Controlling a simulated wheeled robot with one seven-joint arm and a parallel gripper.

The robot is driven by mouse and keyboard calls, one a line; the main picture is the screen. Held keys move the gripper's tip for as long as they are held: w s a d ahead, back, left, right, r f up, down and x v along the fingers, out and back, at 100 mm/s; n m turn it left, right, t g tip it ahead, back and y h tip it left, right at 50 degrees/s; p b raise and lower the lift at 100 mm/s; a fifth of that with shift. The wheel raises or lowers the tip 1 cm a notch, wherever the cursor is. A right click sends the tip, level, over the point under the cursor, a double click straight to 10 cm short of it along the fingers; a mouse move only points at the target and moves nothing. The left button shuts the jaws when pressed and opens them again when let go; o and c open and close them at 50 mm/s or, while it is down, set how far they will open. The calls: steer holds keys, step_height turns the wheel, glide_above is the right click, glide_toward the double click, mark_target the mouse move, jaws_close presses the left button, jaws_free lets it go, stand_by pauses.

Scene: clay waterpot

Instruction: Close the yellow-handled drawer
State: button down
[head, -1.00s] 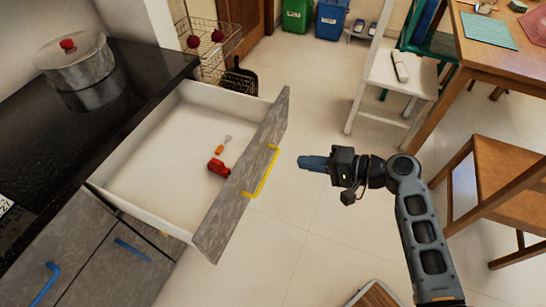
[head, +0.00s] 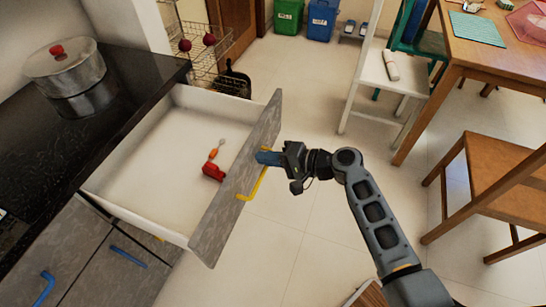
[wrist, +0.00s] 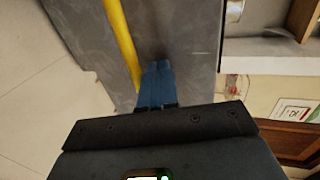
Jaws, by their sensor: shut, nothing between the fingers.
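The yellow-handled drawer (head: 150,145) is pulled open from the dark counter in the head view. Its grey front panel (head: 222,215) faces right. The yellow handle (head: 244,196) runs along that panel and also shows in the wrist view (wrist: 121,38). My gripper (head: 262,157) is shut and empty, with its blue fingertips (wrist: 157,80) at the panel beside the handle. They look to be at or very near the panel; I cannot tell whether they touch it. The gripper hides part of the handle in the head view.
Inside the drawer lie a red object (head: 213,172) and a small orange-handled tool (head: 214,152). A pot (head: 68,75) stands on the counter (head: 40,150). A wire rack (head: 205,55) is behind the drawer. Chairs and a table (head: 470,55) stand right; open floor (head: 310,200) lies between.

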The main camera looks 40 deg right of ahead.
steer(key=shift+w, duration=0.1)
steer(key=w+a+b, duration=0.5)
steer(key=w+a, duration=0.3)
steer(key=w, duration=0.5)
steer(key=w+a+b, duration=0.6)
steer(key=w+a, duration=0.2)
steer(key=w, duration=0.6)
steer(key=shift+w+r, duration=0.15)
steer(key=shift+w, duration=0.1)
steer(key=shift+a+r, duration=0.1)
